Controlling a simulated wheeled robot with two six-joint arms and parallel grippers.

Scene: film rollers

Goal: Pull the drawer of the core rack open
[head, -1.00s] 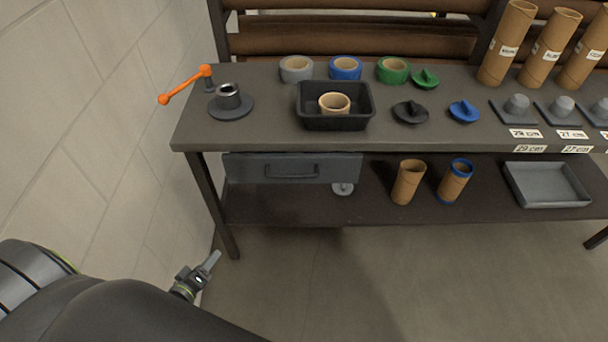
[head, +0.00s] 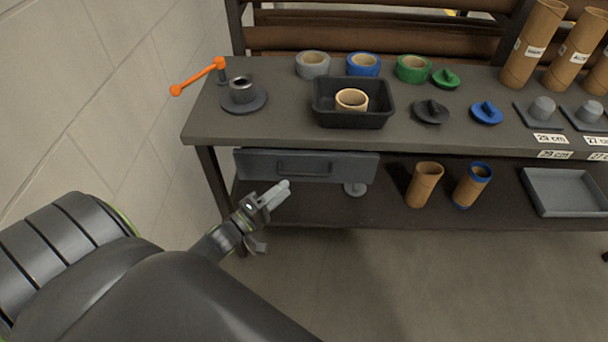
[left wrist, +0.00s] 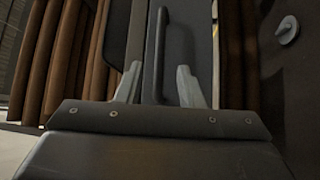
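The grey drawer (head: 340,168) hangs under the left part of the table top. It looks shut, with a dark bar handle (head: 305,168) across its front. My left gripper (head: 276,194) is just below and in front of the handle in the head view. In the left wrist view, its two fingers (left wrist: 158,88) are apart, with the handle (left wrist: 160,50) running upright in the picture between them. I cannot tell how far the handle's bar reaches between the fingertips, but the fingers are not closed on it. My right gripper is not in view.
Cardboard cores (head: 424,185) and a grey tray (head: 565,192) stand on the lower shelf (head: 330,208). A black bin (head: 352,120) and an orange crank (head: 198,76) are on the table top. The wall is close at left.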

